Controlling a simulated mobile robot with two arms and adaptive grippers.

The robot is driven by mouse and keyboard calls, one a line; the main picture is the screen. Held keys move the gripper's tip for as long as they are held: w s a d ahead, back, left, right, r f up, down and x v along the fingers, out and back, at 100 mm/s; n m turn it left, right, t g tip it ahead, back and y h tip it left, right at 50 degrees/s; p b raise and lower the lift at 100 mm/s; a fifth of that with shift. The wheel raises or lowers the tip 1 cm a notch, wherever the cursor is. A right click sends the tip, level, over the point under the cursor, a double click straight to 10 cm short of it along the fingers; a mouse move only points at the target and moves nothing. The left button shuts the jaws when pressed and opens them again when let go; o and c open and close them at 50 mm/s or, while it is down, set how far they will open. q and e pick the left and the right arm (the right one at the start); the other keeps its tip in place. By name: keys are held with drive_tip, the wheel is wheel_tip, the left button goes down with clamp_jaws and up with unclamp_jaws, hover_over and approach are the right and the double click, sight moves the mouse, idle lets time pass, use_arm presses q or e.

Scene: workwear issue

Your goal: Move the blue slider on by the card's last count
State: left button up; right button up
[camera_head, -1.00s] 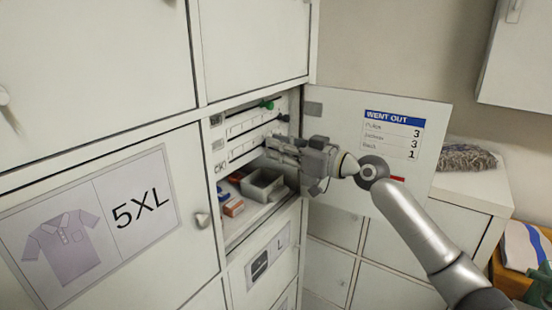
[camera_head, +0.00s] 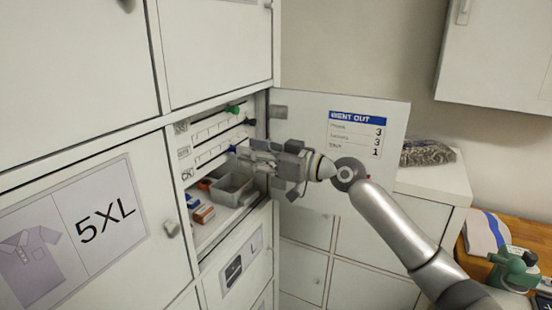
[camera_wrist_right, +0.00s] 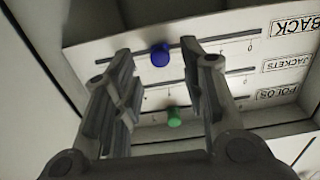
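The blue slider (camera_wrist_right: 160,55) is a round knob on the slot of the row labelled BACK, in the right wrist view. My right gripper (camera_wrist_right: 156,60) is open, its fingers on either side of the blue slider with visible gaps. My left gripper is not in view.
The green slider (camera_wrist_right: 174,117) sits on the POLOS row, with the JACKETS row between. A grey bin (camera_head: 233,187) and small boxes (camera_head: 203,213) lie below the panel. The open door (camera_head: 390,115) stands beside my right arm. A closed 5XL door (camera_head: 110,225) is at left.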

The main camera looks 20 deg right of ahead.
drive_tip(key=v, duration=0.9)
drive_tip(key=shift+s+d, duration=0.25)
drive_tip(key=shift+d, duration=0.05)
